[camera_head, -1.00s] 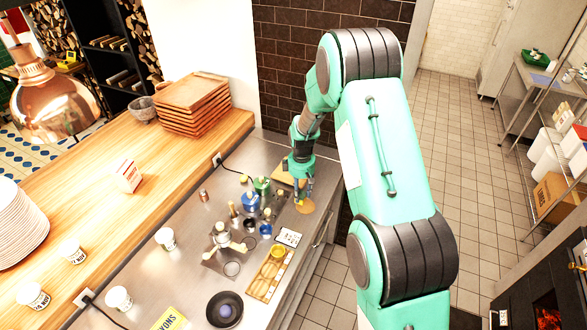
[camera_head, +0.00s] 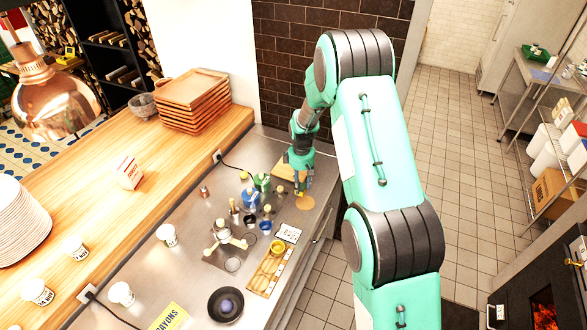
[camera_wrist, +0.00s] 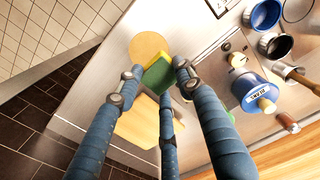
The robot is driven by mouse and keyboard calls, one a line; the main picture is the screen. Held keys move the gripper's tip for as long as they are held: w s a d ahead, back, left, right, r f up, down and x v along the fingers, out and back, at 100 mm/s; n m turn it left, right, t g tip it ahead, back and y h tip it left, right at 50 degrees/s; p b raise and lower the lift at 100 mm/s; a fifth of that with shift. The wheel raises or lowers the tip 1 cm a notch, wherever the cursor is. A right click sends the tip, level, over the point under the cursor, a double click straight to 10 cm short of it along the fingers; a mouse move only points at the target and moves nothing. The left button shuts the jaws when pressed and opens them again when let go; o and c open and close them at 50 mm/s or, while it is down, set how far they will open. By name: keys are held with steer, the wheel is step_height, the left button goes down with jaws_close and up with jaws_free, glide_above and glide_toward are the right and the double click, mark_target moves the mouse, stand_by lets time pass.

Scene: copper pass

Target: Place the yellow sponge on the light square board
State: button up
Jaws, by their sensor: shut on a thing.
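My gripper (camera_wrist: 154,80) is shut on the yellow sponge (camera_wrist: 155,77), which has a green side. In the head view my gripper (camera_head: 300,188) is small and points down over the far end of the steel counter. The light square board (camera_wrist: 138,122) lies below in the wrist view, partly hidden behind my fingers. It also shows in the head view (camera_head: 282,171), partly behind my gripper. The sponge is held at the fingertips, between the square board and a round board (camera_wrist: 147,44) in the picture. Its height above the counter is hard to tell.
A blue labelled container (camera_wrist: 250,90), a blue pot (camera_wrist: 264,14) and a dark pot (camera_wrist: 275,45) stand beside the boards. A wooden tray (camera_head: 261,284) and a black pan (camera_head: 226,304) lie nearer. The counter edge drops to a tiled floor (camera_head: 440,150).

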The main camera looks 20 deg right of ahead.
steer(key=w, duration=0.5)
steer(key=w+d+f+p, duration=0.1)
steer(key=w, duration=0.3)
steer(key=w+d+p, duration=0.1)
steer(key=w, duration=0.4)
steer(key=shift+w+d+f, duration=0.15)
steer(key=shift+w+f, duration=0.05)
steer(key=shift+w, duration=0.15)
steer(key=shift+f, duration=0.15)
steer(key=shift+f+p, duration=0.4)
steer(key=shift+f, duration=1.2)
steer(key=shift+f, duration=0.25)
steer(key=o, duration=0.9)
steer(key=shift+r, duration=0.1)
step_height(320, 180, up, 12)
steer(key=b, duration=0.1)
steer(key=shift+r+b, duration=0.15)
steer(key=shift+b, duration=0.25)
